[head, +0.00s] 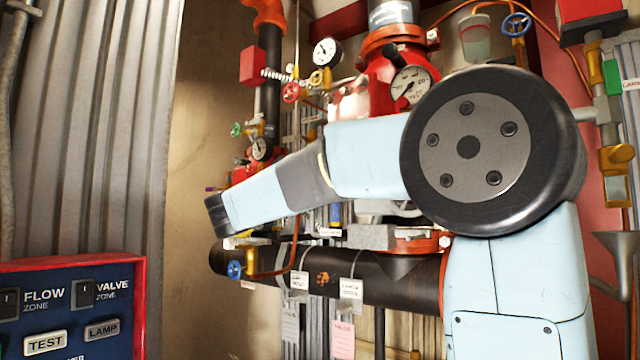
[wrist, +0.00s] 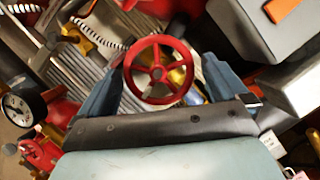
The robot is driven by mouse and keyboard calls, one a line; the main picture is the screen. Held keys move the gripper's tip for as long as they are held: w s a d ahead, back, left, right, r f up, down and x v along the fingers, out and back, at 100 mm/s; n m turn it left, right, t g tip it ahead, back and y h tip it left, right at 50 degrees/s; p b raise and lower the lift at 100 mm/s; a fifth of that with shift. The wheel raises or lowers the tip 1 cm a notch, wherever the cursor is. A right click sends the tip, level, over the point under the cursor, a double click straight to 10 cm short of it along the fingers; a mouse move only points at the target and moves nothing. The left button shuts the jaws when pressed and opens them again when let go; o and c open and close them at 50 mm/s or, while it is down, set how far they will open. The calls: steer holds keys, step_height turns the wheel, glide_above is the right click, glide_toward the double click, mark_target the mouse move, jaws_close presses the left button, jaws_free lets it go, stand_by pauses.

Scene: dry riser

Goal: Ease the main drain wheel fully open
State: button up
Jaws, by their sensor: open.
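A red spoked handwheel (wrist: 158,70) shows large in the wrist view. No label on it is readable, so I cannot confirm that it is the main drain wheel. My gripper (wrist: 165,62) is open, with one blue finger on each side of the wheel. The wheel appears between the fingers, and I cannot tell whether either touches its rim. Something yellow shows behind its spokes. In the head view my arm crosses the pipework, and I cannot make out the gripper or this wheel there.
A blue handwheel (head: 234,270) sits by the black horizontal pipe (head: 380,286). Another red handwheel (head: 291,92) and gauges (head: 408,86) are above my arm. A blue control panel (head: 70,310) stands lower left. A grey box (wrist: 262,30) is close at the wrist view's upper right.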

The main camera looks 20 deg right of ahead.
steer(key=v, duration=1)
steer(key=shift+a+f, duration=0.2)
steer(key=shift+a, duration=0.05)
steer(key=shift+s, duration=0.1)
